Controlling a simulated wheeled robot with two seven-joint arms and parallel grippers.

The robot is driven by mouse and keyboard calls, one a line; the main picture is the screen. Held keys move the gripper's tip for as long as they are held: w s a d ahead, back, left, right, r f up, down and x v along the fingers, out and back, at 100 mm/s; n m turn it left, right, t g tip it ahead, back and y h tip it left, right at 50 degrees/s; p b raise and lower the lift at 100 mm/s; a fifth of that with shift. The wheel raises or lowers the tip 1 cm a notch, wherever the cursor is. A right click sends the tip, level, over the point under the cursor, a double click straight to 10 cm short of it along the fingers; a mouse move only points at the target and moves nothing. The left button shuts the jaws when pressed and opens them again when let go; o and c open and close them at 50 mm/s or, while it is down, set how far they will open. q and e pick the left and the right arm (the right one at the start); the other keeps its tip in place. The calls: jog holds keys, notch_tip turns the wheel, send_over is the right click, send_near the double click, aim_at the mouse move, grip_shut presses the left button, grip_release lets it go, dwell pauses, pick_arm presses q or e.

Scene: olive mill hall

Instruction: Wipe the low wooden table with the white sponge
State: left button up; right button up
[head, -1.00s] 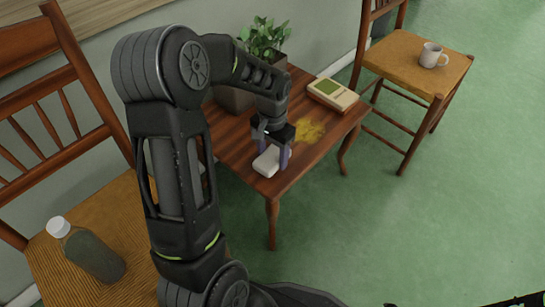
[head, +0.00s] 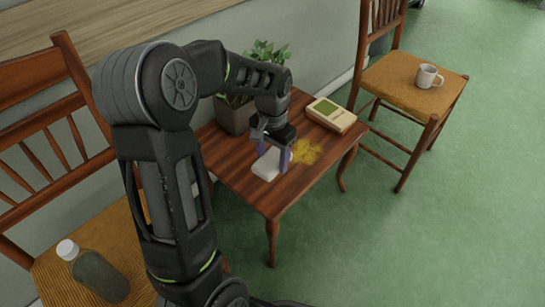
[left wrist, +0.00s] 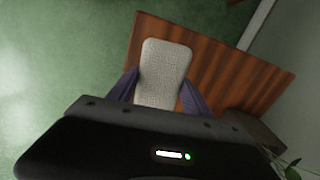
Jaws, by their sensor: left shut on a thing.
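The white sponge (head: 266,168) is at the front left part of the low wooden table (head: 240,180). My left gripper (head: 273,156) points down and is shut on the sponge. The left wrist view shows the sponge (left wrist: 163,72) between the two fingers, over the table top (left wrist: 210,75). I cannot tell for sure whether its underside touches the wood. A yellow smear (head: 306,151) lies on the table just right of the gripper. My right gripper is not in view.
A potted plant (head: 236,116) stands at the table's back left. A chair with a mug (head: 429,77) stands right; another chair with a bottle (head: 98,275) stands left.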

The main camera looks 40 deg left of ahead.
pick_arm(q)
jog(key=o, duration=0.8)
jog(key=c, duration=0.7)
jog(key=shift+o, duration=0.2)
jog(key=w+d+r, duration=0.5)
jog(key=d, duration=0.3)
jog(key=w+d+r, duration=0.5)
jog(key=d+r, duration=0.1)
jog(key=d, duration=0.3)
jog(key=shift+w+d, duration=0.15)
jog(key=shift+d, duration=0.15)
jog(key=shift+r, duration=0.1)
